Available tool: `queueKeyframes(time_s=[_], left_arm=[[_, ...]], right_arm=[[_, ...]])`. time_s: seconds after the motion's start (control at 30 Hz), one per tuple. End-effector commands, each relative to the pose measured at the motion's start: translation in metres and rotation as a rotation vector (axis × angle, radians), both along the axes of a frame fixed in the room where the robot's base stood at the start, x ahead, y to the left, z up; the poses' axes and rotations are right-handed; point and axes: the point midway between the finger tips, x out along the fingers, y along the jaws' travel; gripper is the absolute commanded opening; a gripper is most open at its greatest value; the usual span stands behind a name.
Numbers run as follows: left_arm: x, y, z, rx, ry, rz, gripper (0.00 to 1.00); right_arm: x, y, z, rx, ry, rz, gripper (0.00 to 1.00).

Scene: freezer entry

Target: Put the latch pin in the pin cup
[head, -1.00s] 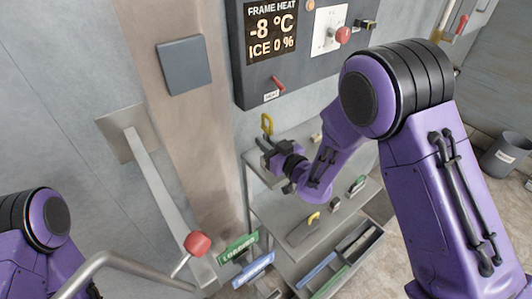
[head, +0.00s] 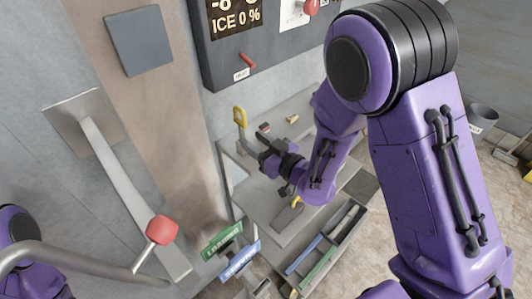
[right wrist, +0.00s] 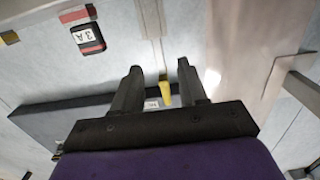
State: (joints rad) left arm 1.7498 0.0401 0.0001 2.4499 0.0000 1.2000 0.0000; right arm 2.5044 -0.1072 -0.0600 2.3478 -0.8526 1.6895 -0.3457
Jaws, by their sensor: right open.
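A yellow loop-shaped handle (head: 240,117), which may be the latch pin, stands upright at the left back of the grey shelf unit. In the right wrist view a narrow yellow piece (right wrist: 165,92), likely the same handle, shows between the fingers. My right gripper (head: 263,152) is open and empty, low over the upper shelf, right of and nearer than the handle. Its spread fingers (right wrist: 158,88) show in the right wrist view. I cannot make out which thing is the pin cup. My left gripper is out of view; only part of that arm shows at lower left.
The upper shelf (head: 288,133) holds small items. A lower tray (head: 338,235) holds green and blue pieces. A lever with a red knob (head: 162,230) and a metal pipe (head: 75,262) stand at left. The dark display panel (head: 275,60) hangs above the shelf.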

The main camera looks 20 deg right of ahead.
Motion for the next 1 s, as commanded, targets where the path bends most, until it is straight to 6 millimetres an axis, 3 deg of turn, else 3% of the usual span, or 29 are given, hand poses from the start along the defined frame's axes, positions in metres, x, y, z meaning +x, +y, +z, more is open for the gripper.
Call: queueKeyframes(time_s=[0.1,0.2,0.5,0.57,0.67,0.73,0.8,0.9,1.0], left_arm=[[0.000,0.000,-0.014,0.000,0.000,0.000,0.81],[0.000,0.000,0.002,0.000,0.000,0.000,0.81],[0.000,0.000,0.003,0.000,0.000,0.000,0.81],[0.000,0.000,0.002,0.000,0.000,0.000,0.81],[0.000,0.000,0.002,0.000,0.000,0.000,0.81],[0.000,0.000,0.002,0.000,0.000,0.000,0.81],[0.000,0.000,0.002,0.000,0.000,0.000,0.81],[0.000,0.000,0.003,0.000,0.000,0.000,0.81],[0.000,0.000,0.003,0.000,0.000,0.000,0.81]], right_arm=[[-0.026,-0.010,-0.003,0.000,-0.001,-0.002,0.42],[-0.041,-0.015,0.005,0.000,0.003,0.000,0.42],[-0.051,-0.018,0.002,0.001,0.001,0.000,0.42],[-0.052,-0.020,-0.007,0.004,0.027,-0.016,0.42],[-0.064,-0.035,-0.064,0.022,0.196,-0.117,0.42],[-0.090,-0.052,-0.128,0.041,0.397,-0.248,0.42],[-0.132,-0.070,-0.190,0.058,0.614,-0.399,0.42],[-0.204,-0.092,-0.256,0.072,0.881,-0.611,0.42],[-0.267,-0.104,-0.291,0.076,1.064,-0.777,0.42]])
